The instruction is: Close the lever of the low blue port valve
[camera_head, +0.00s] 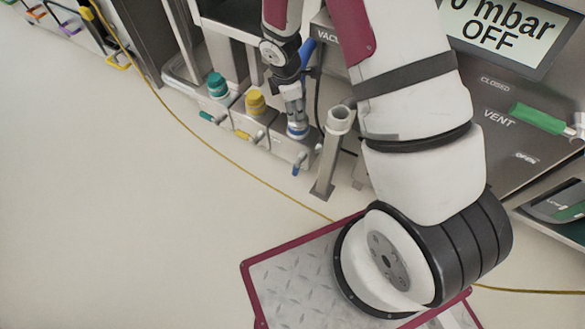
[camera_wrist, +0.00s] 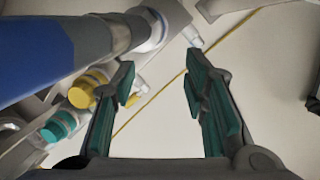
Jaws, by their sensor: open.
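The blue port valve (camera_head: 297,131) is the rightmost of three low valves, its blue ring around the foot of a grey fitting. Its small lever (camera_head: 298,164) on the block's front points down and slightly left, unlike the neighbouring levers, which point left. In the wrist view, the blue-ringed port (camera_wrist: 157,27) is at the top and a pale lever piece (camera_wrist: 192,37) lies ahead, between and beyond the fingertips. My gripper (camera_wrist: 160,78) is open and empty, its teal-padded fingers apart from the lever. In the head view, its fingers are hard to make out against the fitting.
The yellow valve (camera_head: 256,104) and teal valve (camera_head: 217,86) stand to the left. A thick blue and grey tube (camera_wrist: 65,45) passes close to my left finger. An open grey pipe (camera_head: 333,145) stands right of the lever. A yellow cable (camera_head: 225,165) crosses the clear floor.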

